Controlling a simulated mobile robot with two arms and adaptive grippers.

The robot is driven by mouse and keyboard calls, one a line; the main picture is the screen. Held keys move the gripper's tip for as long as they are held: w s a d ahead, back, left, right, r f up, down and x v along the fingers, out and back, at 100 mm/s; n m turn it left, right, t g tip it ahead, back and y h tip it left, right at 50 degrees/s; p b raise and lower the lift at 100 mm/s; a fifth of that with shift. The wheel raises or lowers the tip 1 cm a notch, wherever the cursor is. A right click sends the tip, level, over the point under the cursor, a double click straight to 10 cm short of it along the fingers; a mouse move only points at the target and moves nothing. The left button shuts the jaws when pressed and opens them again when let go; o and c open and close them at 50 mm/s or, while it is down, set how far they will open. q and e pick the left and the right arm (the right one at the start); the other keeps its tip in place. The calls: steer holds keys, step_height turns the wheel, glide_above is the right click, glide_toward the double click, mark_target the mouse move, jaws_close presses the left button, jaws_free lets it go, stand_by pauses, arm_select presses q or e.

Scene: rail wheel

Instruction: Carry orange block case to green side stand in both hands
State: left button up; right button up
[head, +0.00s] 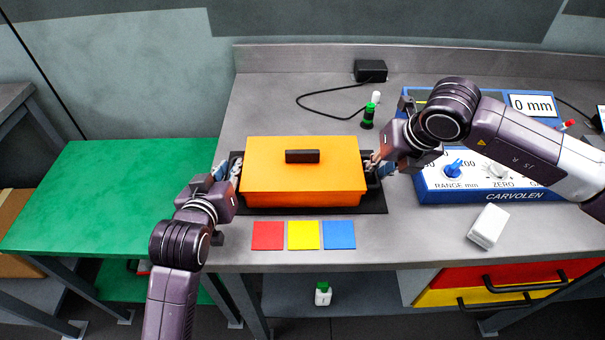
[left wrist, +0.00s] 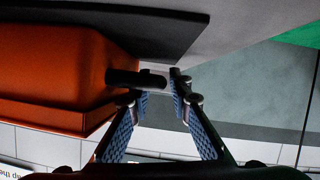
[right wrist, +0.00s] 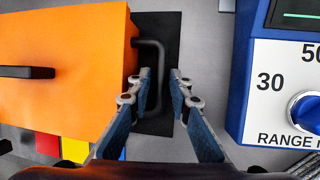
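The orange block case (head: 302,170), with a dark lid handle, sits on a black mat (head: 315,211) on the grey bench. The green side stand (head: 110,195) is at the left, lower than the bench. My left gripper (head: 224,175) is at the case's left end; in the left wrist view its open fingers (left wrist: 162,90) are either side of the dark side handle (left wrist: 135,78). My right gripper (head: 378,167) is at the right end; in the right wrist view its open fingers (right wrist: 158,88) straddle the other side handle (right wrist: 151,62). Contact with the handles is unclear.
Red (head: 267,235), yellow (head: 303,235) and blue (head: 339,235) squares lie in front of the case. A blue instrument box (head: 440,188) and a white block (head: 488,226) are to the right. The green top is clear.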

arm_select(q)
jaws_close()
arm_select(e)
jaws_close()
arm_select(q)
steer(key=shift+w+r, duration=0.1)
steer(key=shift+r, duration=0.2)
arm_select(e)
steer(key=shift+w+r, duration=0.2)
steer(key=shift+r, duration=0.05)
arm_select(q)
steer(key=shift+r+p, duration=0.1)
steer(key=shift+p, duration=0.2)
arm_select(e)
steer(key=shift+r, duration=0.1)
